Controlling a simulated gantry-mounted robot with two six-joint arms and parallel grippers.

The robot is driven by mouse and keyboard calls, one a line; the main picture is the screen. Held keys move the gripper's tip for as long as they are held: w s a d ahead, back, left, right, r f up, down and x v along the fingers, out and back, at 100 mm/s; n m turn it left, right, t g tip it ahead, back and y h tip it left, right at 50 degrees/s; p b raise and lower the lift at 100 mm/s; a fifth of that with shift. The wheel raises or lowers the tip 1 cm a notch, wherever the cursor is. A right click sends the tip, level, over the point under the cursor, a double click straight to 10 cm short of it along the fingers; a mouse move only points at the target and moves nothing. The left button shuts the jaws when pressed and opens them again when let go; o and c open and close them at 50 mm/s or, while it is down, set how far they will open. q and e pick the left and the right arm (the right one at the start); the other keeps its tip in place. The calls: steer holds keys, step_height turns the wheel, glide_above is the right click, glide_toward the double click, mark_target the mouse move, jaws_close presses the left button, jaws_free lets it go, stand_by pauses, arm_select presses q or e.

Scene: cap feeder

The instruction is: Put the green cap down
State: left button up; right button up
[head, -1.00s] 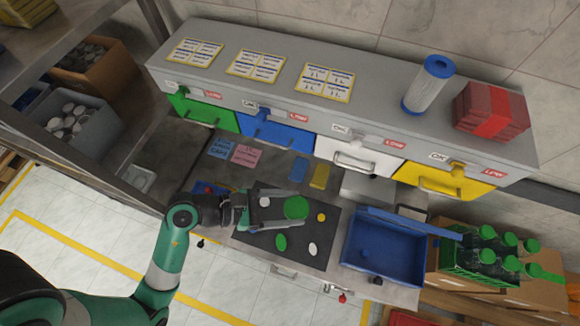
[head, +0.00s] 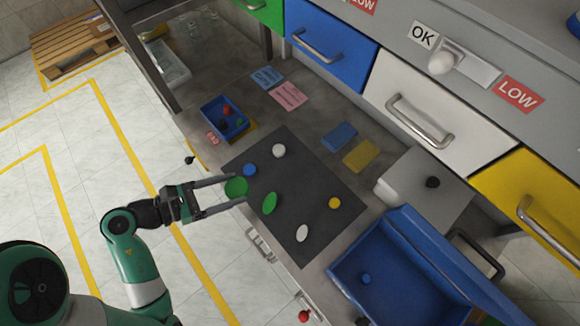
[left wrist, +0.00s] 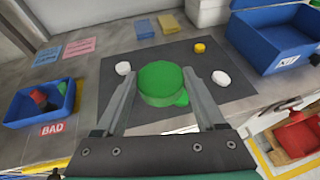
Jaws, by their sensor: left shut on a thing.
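My left gripper (head: 240,190) is shut on a green cap (head: 236,187). In the head view the cap overlaps the dark mat's left front edge; its height above the mat is hard to judge. In the left wrist view the held cap (left wrist: 160,80) is large and lies between the two fingers (left wrist: 162,95). A second green cap (head: 269,203) lies on the dark mat (head: 310,180); in the left wrist view it is partly hidden behind the held one (left wrist: 182,100). My right gripper is out of view.
On the mat lie a blue cap (head: 249,170), two white caps (head: 278,151) (head: 302,233) and a yellow cap (head: 334,203). A small blue bin (head: 208,110) labelled BAD stands left; a larger blue bin (head: 346,280) stands right. Drawers (head: 440,110) overhang the back.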

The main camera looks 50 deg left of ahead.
arm_select(q)
steer(key=shift+w+d+f, duration=0.1)
steer(key=shift+w+f, duration=0.05)
steer(key=shift+w, duration=0.15)
steer(key=a+f+b+x, duration=0.1)
steer(key=b+x, duration=0.1)
steer(key=x, duration=0.6)
steer(key=b, duration=0.3)
glide_above(280, 183)
steer(key=s, duration=0.1)
steer(key=f, duration=0.4)
steer(key=shift+s+f, duration=0.1)
steer(key=shift+s, duration=0.1)
steer(key=shift+w+f, duration=0.3)
steer(key=shift+w, duration=0.1)
steer(key=f+b, duration=0.1)
steer(key=f, duration=0.1)
steer(key=f+b, duration=0.1)
steer(key=f, duration=0.1)
steer(key=shift+w+b, duration=0.3)
steer(key=shift+b, duration=0.05)
steer(key=shift+r, duration=0.1)
